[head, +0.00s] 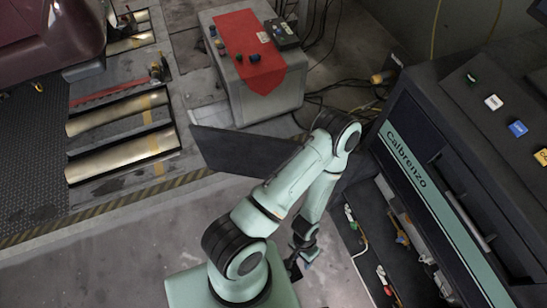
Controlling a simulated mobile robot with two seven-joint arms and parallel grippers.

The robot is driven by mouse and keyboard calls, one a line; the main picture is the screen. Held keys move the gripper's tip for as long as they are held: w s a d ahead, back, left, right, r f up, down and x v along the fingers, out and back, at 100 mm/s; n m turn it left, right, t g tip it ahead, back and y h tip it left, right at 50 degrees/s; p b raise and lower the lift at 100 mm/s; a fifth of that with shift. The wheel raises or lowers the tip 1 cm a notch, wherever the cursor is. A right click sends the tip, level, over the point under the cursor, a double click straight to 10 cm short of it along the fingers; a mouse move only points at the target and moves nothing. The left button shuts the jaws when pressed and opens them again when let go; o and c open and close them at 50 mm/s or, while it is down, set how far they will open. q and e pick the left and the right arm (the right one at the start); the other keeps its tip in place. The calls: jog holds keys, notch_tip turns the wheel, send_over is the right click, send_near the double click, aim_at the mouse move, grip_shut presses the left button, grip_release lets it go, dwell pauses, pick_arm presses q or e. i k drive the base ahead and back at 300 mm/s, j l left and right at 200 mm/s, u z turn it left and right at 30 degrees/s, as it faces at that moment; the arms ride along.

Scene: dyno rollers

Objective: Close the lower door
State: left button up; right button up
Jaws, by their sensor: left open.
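The lower door (235,150) is a dark flat panel. It stands open, sticking out to the left from the far end of the dark Calbrenzo cabinet (405,165). My left arm crosses in front of the door and hides its right part and its hinge side. The open lower compartment (385,235) shows tools and cables inside. My left gripper (297,268) is open, small in the picture, and points down in front of the compartment, on the near side of the door and apart from it. My right gripper is out of view.
A grey cart (270,98) with a red cloth (250,55) stands beyond the door. Cables lie behind the door. The floor left of my arm is clear.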

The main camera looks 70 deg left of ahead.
aim_at(238, 153)
jog(key=k+j+z, duration=0.25)
jog(key=k+j, duration=0.35)
jog(key=k, duration=0.15)
jog(key=k+j+z, duration=0.45)
jog(key=k+j, duration=0.3)
jog(key=k+j+z, duration=0.1)
jog(key=j, duration=0.3)
jog(key=k+j+z, duration=0.1)
jog(key=k+j, duration=0.2)
jog(key=k+j+z, duration=0.15)
jog(key=j, duration=0.35)
jog(key=k, duration=0.1)
